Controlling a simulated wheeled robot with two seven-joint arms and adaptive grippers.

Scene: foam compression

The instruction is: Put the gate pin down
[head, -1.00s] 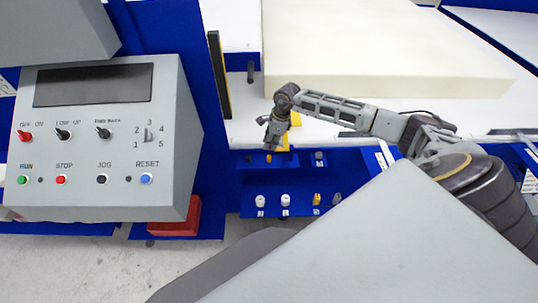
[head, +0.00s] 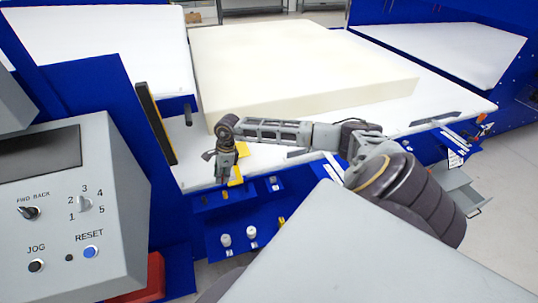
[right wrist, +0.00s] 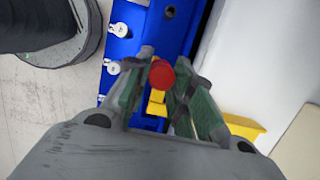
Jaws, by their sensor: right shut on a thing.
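My right gripper (head: 224,178) points down over the small blue ledge (head: 238,195) at the table's front edge. In the right wrist view its fingers (right wrist: 166,66) are shut on the gate pin, whose round red end (right wrist: 161,74) shows between them. The rest of the pin is hidden. A yellow piece (right wrist: 155,104) shows just below the red end; I cannot tell whether it belongs to the pin. In the head view the pin cannot be made out. I cannot tell whether the pin touches the ledge. My left gripper is not in view.
A large cream foam block (head: 290,65) lies on the white table behind the arm. A grey control panel (head: 75,200) stands at left, with a red box (head: 148,280) beside it. White knobs (head: 225,240) stand on the lower blue shelf. A yellow bracket (head: 237,177) is close behind the gripper.

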